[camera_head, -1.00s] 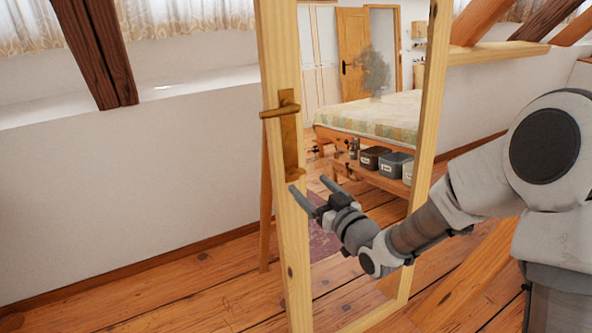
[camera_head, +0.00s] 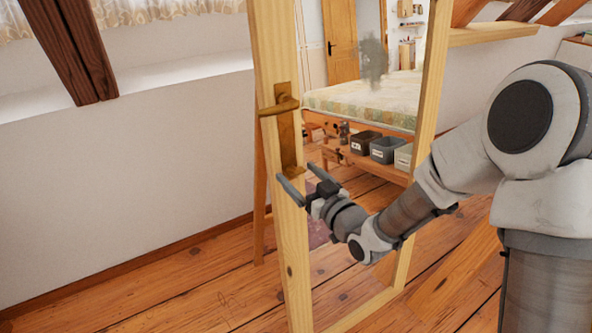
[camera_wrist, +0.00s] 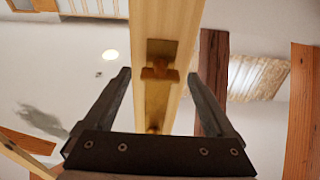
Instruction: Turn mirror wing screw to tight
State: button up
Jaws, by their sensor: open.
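The standing mirror has a pale wooden frame (camera_head: 287,245). A brass fitting (camera_head: 283,106) with a lever-like wing on a long plate sits on its left post, apparently the wing screw. In the wrist view a brass fitting (camera_wrist: 160,70) is ahead, centred on the post; a second brass bit (camera_wrist: 154,129) shows lower, partly hidden by my gripper's base. My gripper (camera_head: 299,177) is open and empty, just below the lever, with its fingers pointing up and left at the post. In the wrist view my gripper (camera_wrist: 160,76) has one finger on each side of the post, not visibly touching the fitting.
The mirror glass reflects a bed (camera_head: 365,106), storage boxes (camera_head: 385,149) and a door (camera_head: 340,40). A white wall (camera_head: 120,170) and dark timber brace (camera_head: 75,50) stand behind left. The wooden floor (camera_head: 170,285) at front left is clear.

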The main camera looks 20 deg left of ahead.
jog(key=shift+w, duration=0.1)
dwell(0.3)
jog(key=c, duration=1.4)
